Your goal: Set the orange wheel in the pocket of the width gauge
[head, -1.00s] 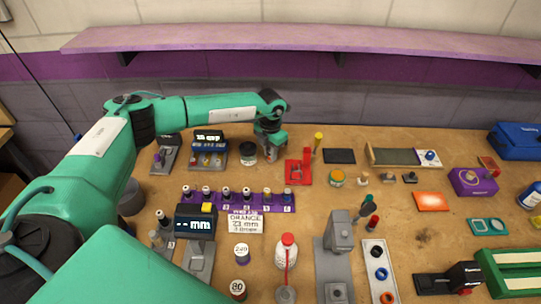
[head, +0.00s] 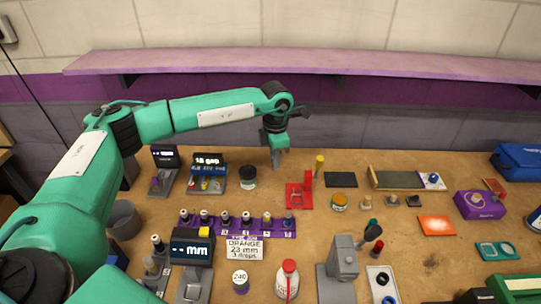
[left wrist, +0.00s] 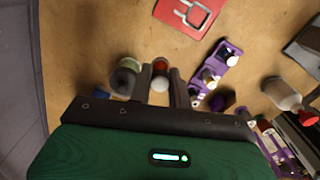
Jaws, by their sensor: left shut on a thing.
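My left gripper (head: 278,162) is above the back of the bench, between the dark-lidded jar and the red fixture. In the left wrist view its fingers (left wrist: 161,88) are close together around a small thing with a whitish round end (left wrist: 160,84) and an orange-red part (left wrist: 160,65). I cannot tell for sure that it is the orange wheel. A device whose display reads "-- mm" (head: 192,248), with a grey base, stands at the near left; it looks like the width gauge. Its pocket is not clear to see. My right gripper is not in view.
A dark-lidded jar (head: 248,178) and a red fixture (head: 298,197) stand near the gripper. A purple rack (head: 255,234) of small bottles lies behind a card reading "ORANGE 23 mm" (head: 244,249). A white squeeze bottle (head: 287,281) stands in front.

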